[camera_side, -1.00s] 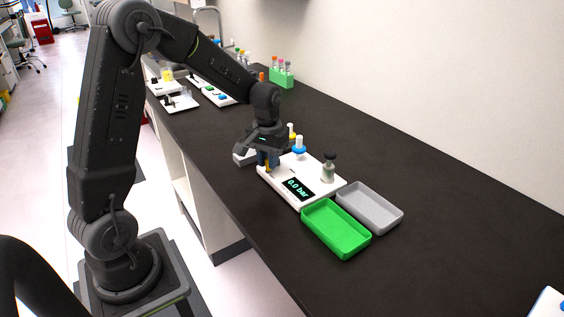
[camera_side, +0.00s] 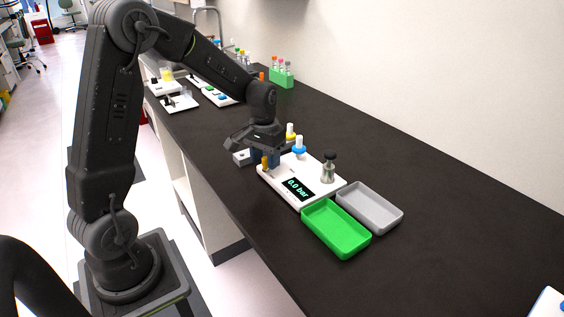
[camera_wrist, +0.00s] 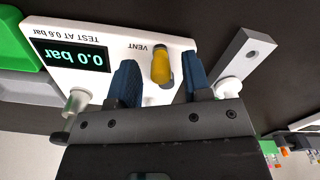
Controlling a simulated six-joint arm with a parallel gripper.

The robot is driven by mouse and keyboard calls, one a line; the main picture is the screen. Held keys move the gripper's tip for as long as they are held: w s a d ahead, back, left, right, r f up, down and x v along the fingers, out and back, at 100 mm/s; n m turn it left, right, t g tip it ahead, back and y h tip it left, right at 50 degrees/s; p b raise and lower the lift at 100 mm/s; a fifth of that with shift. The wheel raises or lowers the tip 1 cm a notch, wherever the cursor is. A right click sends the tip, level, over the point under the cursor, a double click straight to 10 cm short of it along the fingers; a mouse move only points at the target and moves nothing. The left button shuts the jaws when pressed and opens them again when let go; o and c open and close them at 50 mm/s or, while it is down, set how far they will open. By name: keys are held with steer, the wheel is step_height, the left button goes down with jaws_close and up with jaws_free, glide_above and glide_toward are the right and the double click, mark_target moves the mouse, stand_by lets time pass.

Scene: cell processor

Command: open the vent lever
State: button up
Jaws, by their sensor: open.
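The vent lever (camera_wrist: 161,67), with a yellow-orange grip, stands beside the VENT label on the white test panel (camera_wrist: 120,30). In the side view the lever (camera_side: 265,163) shows small beneath my gripper. My gripper (camera_wrist: 159,62) is open, with one blue finger on each side of the lever. A gap shows between each finger and the lever in the wrist view. In the side view my gripper (camera_side: 266,156) is low over the panel's left end. The display (camera_side: 298,188) reads 0.0 bar.
A dark-topped knob (camera_side: 329,166) and blue and yellow valves (camera_side: 299,146) stand on or behind the panel. A green tray (camera_side: 336,229) and grey tray (camera_side: 370,207) sit against its right end. A grey block (camera_wrist: 245,58) lies close beside my gripper. The right counter is mostly clear.

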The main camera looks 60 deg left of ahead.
mark_target(265, 158)
steer(key=shift+r, duration=2.95)
steer(key=shift+d, duration=0.1)
steer(key=s+d+r+m+t, duration=0.2)
steer(key=s+d+r, duration=0.2)
steer(key=s+d, duration=0.3)
steer(key=s+d+r+m+t, duration=0.2)
steer(key=s+d+r+t, duration=0.1)
steer(key=s+d, duration=0.5)
steer(key=s+r, duration=0.1)
steer(key=s, duration=0.2)
steer(key=shift+r+t, duration=0.15)
steer(key=shift+t, duration=0.15)
steer(key=shift+d, duration=0.1)
